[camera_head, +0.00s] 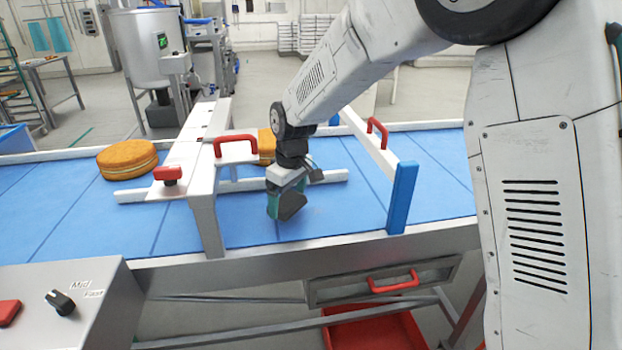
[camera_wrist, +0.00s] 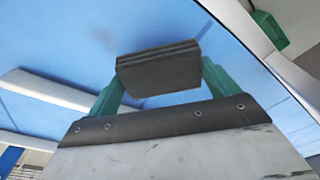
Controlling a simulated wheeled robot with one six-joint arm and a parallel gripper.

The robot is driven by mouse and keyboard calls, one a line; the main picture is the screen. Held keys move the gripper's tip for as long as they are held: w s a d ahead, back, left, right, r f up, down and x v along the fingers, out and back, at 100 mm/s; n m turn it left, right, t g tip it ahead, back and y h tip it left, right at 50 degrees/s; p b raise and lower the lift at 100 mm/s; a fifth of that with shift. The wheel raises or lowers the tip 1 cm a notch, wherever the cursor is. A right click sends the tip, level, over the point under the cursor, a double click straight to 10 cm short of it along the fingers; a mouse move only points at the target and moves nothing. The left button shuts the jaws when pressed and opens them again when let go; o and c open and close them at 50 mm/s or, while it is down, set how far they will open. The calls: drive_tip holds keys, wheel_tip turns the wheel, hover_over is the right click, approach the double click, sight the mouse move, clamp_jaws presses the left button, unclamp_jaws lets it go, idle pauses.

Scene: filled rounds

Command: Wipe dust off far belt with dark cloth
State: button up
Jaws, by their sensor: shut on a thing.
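My gripper (camera_head: 283,200) has green fingers and is low over the blue belt (camera_head: 250,228), between the white gate frame and the blue-ended post. It is shut on the dark cloth (camera_wrist: 158,68), a dark grey folded pad that spans the two fingers in the wrist view. The cloth (camera_head: 292,206) also shows at the fingertips in the head view. I cannot tell whether it touches the belt. A faint greyish smudge shows on the blue surface at the upper left of the wrist view; I cannot tell for certain that it is dust.
A white gate frame (camera_head: 201,185) with red handles spans the belt left of my gripper. A blue-ended post (camera_head: 402,198) stands to the right. A round orange-brown cake (camera_head: 127,159) lies on the belt at left; another (camera_head: 266,146) is partly hidden behind the frame.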

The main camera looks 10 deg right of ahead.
drive_tip(key=shift+r, duration=2.55)
drive_tip(key=shift+d, duration=0.1)
